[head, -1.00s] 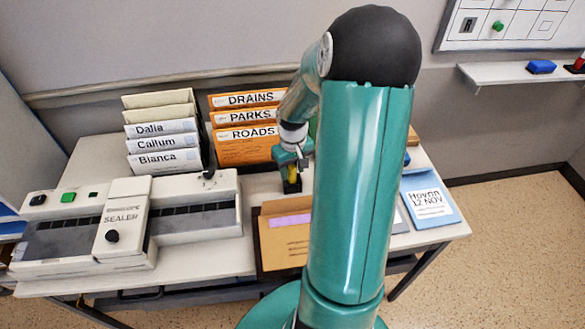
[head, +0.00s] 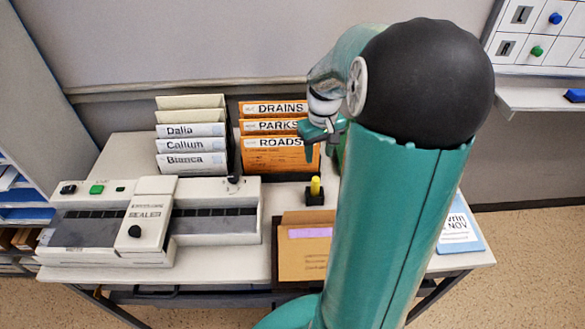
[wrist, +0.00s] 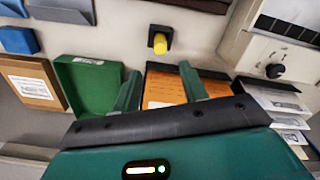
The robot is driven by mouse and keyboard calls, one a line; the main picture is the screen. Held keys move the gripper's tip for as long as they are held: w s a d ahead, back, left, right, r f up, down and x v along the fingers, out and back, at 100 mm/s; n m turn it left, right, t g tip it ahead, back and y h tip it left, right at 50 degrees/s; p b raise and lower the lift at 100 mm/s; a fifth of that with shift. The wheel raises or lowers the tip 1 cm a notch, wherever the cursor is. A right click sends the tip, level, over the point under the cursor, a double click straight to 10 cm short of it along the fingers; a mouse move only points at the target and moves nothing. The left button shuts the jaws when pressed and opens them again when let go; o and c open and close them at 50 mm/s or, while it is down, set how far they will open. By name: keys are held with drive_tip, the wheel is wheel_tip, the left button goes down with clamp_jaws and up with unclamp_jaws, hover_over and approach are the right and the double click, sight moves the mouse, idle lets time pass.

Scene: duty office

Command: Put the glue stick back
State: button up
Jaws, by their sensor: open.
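The yellow glue stick (head: 315,185) stands upright in a small black square holder (head: 314,200) on the table, in front of the orange folders. In the wrist view the glue stick (wrist: 159,43) shows as a yellow round end with the dark holder (wrist: 153,32) around it. My gripper (head: 322,146) is open and empty, above and behind the glue stick, in front of the orange folders. In the wrist view my two green fingers (wrist: 160,84) are apart with nothing between them, and the glue stick is clear of them.
A sealer machine (head: 135,215) fills the left of the table. White folders (head: 192,145) and orange folders (head: 275,150) stand at the back. A brown envelope (head: 303,262) lies at the front. A green tray (wrist: 90,88) is beside the orange folders.

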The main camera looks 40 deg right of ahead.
drive_tip(key=s+a+r+t, duration=0.2)
drive_tip(key=s+a+r, duration=0.1)
drive_tip(key=a, duration=0.6)
drive_tip(key=s+a+r+n+t, duration=0.1)
drive_tip(key=s+a+r, duration=0.3)
drive_tip(key=a, duration=0.5)
drive_tip(key=s+a+r+n+t, duration=0.1)
drive_tip(key=s+a+r+t, duration=0.1)
drive_tip(key=a+r, duration=0.4)
drive_tip(key=s+a, duration=0.1)
drive_tip(key=a, duration=0.2)
drive_tip(key=shift+s+t, duration=0.15)
drive_tip(key=shift+t, duration=0.15)
